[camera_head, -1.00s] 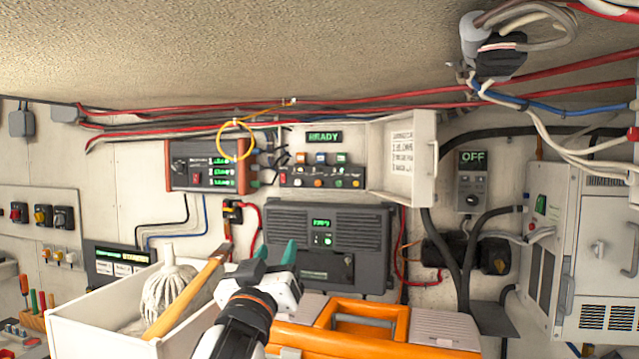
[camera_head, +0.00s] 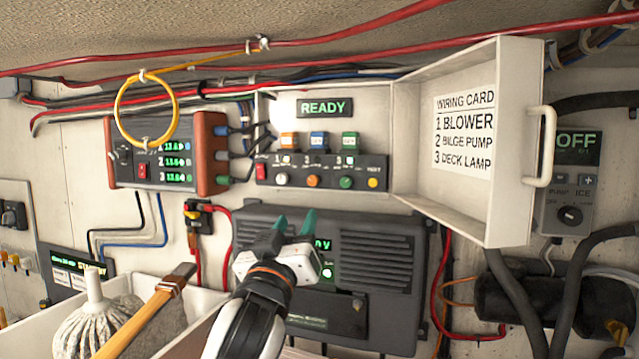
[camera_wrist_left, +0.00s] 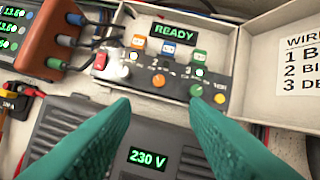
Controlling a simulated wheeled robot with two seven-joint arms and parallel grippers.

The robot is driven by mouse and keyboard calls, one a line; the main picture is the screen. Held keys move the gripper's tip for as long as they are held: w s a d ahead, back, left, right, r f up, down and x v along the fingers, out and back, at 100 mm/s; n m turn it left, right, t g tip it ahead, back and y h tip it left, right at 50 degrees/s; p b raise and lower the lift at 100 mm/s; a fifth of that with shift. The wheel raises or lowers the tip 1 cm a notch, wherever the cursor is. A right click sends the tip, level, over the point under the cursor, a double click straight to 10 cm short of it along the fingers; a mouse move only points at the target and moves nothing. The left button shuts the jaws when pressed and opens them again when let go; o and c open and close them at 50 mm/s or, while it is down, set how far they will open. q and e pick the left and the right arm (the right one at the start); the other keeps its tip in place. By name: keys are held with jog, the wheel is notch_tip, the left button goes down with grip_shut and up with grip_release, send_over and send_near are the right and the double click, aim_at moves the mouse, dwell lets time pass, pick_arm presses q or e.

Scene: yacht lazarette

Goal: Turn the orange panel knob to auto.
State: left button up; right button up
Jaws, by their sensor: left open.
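The orange panel knob (camera_head: 313,181) sits in a row of knobs on the dark control strip (camera_head: 262,184), inside the open panel box under a READY display (camera_head: 325,107). A white knob is to its left and a green knob (camera_head: 346,183) to its right. The orange knob also shows in the left wrist view (camera_wrist_left: 157,80). My left gripper (camera_head: 293,226), with teal fingers, is open and empty, below the strip and in front of the dark 230 V unit (camera_head: 385,262). In the left wrist view its fingers are spread below the knobs, touching none. My right gripper is not in view.
The open white door (camera_head: 470,190) with a wiring card sticks out at right of the panel. An orange-sided meter box (camera_head: 205,150) with a yellow cable loop (camera_head: 119,108) is at left. A white bin (camera_head: 190,335) holding a mop and wooden handle stands below left.

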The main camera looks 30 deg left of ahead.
aim_at(312, 182)
pick_arm(q)
jog(key=p+x, duration=0.3)
jog(key=x, duration=0.2)
jog(key=p+x, duration=0.3)
jog(key=x, duration=0.2)
jog(key=shift+w+a+r, duration=0.15)
jog(key=shift+r, duration=0.2)
jog(key=shift+w+a+r+p, duration=0.2)
jog(key=shift+w+p, duration=0.15)
jog(key=shift+w, duration=0.15)
jog(key=shift+f, duration=0.1)
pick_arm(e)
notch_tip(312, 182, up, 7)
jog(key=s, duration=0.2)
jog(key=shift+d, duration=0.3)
pick_arm(q)
jog(key=shift+c, duration=0.3)
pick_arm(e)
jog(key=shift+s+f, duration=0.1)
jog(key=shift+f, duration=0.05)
pick_arm(q)
jog(key=shift+w, duration=0.1)
grip_shut()
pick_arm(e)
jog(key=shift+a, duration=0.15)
